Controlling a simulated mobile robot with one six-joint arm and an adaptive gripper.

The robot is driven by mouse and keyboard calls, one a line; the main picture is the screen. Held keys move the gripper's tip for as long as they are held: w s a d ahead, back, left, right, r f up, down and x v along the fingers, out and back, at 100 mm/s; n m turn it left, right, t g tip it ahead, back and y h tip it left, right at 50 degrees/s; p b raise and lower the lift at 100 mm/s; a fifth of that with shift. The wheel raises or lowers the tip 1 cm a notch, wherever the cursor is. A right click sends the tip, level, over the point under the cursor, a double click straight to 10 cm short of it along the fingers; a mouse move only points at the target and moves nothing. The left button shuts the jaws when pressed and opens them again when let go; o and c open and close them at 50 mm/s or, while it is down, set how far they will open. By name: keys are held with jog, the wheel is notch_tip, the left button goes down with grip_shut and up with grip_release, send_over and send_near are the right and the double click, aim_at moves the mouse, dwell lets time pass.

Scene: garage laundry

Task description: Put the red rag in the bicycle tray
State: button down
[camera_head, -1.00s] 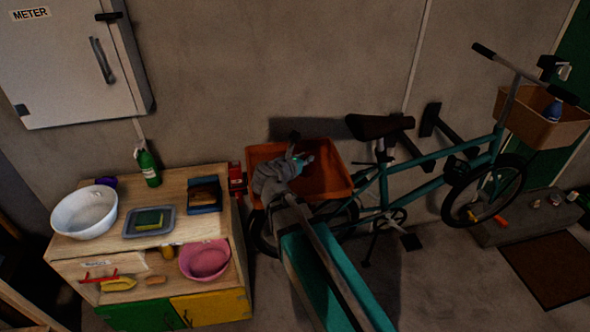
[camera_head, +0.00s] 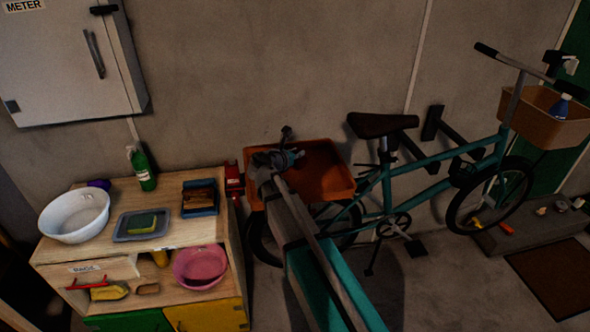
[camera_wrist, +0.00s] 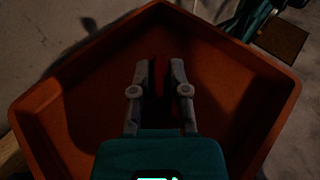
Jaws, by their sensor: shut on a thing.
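The orange bicycle tray (camera_head: 330,178) sits over the rear wheel of the teal bicycle, and it fills most of the wrist view (camera_wrist: 60,110). My gripper (camera_head: 284,158) is over the left part of the tray. In the wrist view, its two grey fingers (camera_wrist: 158,70) point down into the tray. Between them is a strip of dark red cloth, the red rag (camera_wrist: 158,84), which they hold. Most of the rag is hidden by the fingers, and its height above the tray floor is hard to tell. In the head view the rag is hidden.
A wooden cabinet (camera_head: 130,258) stands left of the tray, with a white bowl (camera_head: 75,214), a sponge on a grey tray (camera_head: 122,232), a green bottle (camera_head: 142,168) and a pink bowl (camera_head: 200,268). A wall lies behind. The bicycle saddle (camera_head: 382,125) is to the right.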

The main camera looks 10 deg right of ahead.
jog(key=shift+w+f+b, duration=0.55)
jog(key=shift+w+f, duration=0.25)
jog(key=shift+f, duration=0.15)
jog(key=shift+w+f+b, duration=0.4)
jog(key=shift+f+b, duration=0.2)
jog(key=shift+b, duration=0.05)
jog(key=shift+f+b, duration=1.4)
jog(key=shift+f, duration=0.1)
jog(key=c, duration=0.6)
grip_release()
